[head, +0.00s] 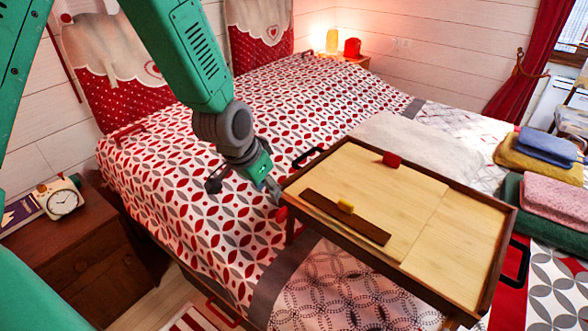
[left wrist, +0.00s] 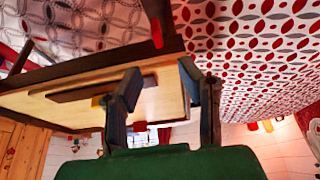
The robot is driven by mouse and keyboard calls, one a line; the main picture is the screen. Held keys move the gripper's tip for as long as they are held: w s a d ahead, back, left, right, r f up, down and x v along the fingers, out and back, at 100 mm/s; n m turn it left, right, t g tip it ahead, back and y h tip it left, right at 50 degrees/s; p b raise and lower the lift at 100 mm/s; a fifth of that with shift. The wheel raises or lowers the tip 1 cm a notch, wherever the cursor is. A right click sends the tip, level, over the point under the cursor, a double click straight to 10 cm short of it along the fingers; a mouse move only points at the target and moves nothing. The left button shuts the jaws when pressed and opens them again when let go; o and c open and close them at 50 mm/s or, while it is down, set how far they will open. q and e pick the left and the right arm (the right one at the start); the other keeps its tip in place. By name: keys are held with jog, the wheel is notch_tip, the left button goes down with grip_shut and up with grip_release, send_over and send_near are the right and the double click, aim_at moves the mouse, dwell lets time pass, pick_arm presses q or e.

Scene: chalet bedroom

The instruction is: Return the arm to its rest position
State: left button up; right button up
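My left arm (head: 190,50) comes down from the top left in the head view, reaching out over the bed. My left gripper (head: 272,187) is beside the near left end of the wooden bed tray (head: 440,222), above the patterned bedspread. In the left wrist view the two dark fingers (left wrist: 164,108) stand apart with nothing between them, and the tray (left wrist: 70,108) shows beyond and between them. Whether a finger touches the tray cannot be told. My right gripper is in neither view.
The tray carries a red block (head: 391,159), a yellow block (head: 345,206) and a dark strip (head: 330,213). A nightstand (head: 80,250) with a clock (head: 62,201) stands at left. Folded textiles (head: 555,195) lie at right. The bed left of the tray is clear.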

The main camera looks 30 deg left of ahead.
pick_arm(q)
jog(key=s+d+f+g, duration=0.2)
jog(key=s+f, duration=0.8)
jog(key=s, duration=0.2)
jog(key=s+d+f+n+g, duration=0.1)
jog(key=s+d+f, duration=0.1)
jog(key=s+f, duration=0.9)
jog(key=shift+s+f+g+y+b, duration=0.15)
jog(key=shift+s+g+y+b, duration=0.25)
jog(key=shift+s, duration=0.65)
